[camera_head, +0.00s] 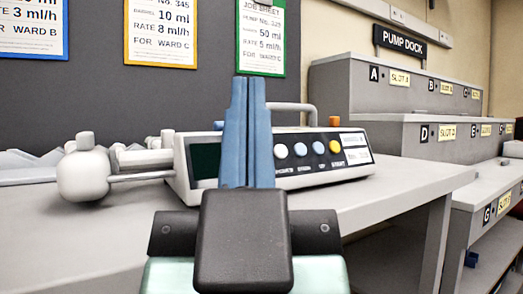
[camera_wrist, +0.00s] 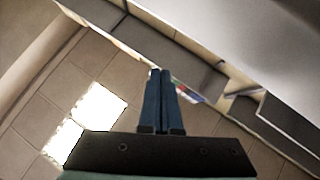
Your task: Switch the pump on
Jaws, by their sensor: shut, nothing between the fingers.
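The infusion pump (camera_head: 184,177) lies on the grey bench in the head view. Its front panel has a dark screen (camera_head: 206,160) at the left, a row of round buttons in white, blue and yellow, and a pale label at the right. The yellow button (camera_head: 335,147) is the rightmost of the row. A grey handle and an orange knob (camera_head: 334,121) show on top. My gripper (camera_head: 250,80) is shut and empty, its blue fingers in front of the panel, hiding the part between screen and buttons. I cannot tell if they touch it. The wrist view shows the shut fingers (camera_wrist: 161,73) over floor.
A syringe-like part with a rounded white end (camera_head: 83,176) sticks out left of the pump. The grey bench (camera_head: 400,178) has bare room at the right. A stepped pump dock (camera_head: 345,90) with labelled slots stands behind right. Job sheets (camera_head: 161,30) hang on the wall.

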